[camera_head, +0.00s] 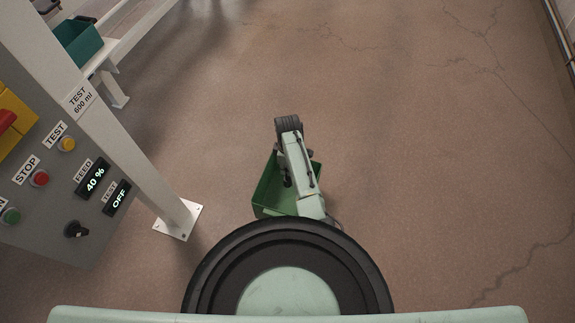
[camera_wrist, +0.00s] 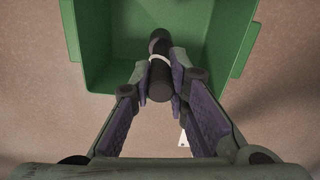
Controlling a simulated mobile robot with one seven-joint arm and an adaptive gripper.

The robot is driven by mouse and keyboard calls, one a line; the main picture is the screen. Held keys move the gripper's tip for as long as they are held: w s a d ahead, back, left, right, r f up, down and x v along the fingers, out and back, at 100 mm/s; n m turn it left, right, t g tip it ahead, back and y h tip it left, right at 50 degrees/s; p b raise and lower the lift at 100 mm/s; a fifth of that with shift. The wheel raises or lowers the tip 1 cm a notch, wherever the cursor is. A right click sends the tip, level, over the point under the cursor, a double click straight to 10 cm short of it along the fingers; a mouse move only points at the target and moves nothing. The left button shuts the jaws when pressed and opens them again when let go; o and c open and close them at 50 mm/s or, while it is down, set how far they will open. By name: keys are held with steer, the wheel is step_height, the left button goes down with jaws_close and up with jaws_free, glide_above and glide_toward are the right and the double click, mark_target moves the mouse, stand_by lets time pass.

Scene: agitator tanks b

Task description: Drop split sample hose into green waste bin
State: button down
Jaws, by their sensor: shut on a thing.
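The split sample hose (camera_wrist: 160,68) is a short dark tube with a pale band around it in the wrist view. My gripper (camera_wrist: 160,82) is shut on it, one finger pad on each side. The green waste bin (camera_wrist: 120,75) is open-topped, and the hose shows against its inside. How high the hose is above the bin's floor I cannot tell. In the head view the bin (camera_head: 265,195) stands on the floor, partly hidden by my arm. The hose and fingertips cannot be made out clearly there.
A grey control panel (camera_head: 45,180) with buttons and displays stands at the left. A white post (camera_head: 140,160) with a foot plate stands close to the left of the bin. A teal container (camera_head: 78,42) rests on a white frame at the upper left. The floor at the right is clear.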

mark_target(288, 180)
steer(key=shift+f+b, duration=3.3)
steer(key=shift+f, duration=1.75)
steer(key=c, duration=1.5)
jaws_free()
steer(key=shift+o, duration=0.2)
step_height(288, 180, up, 12)
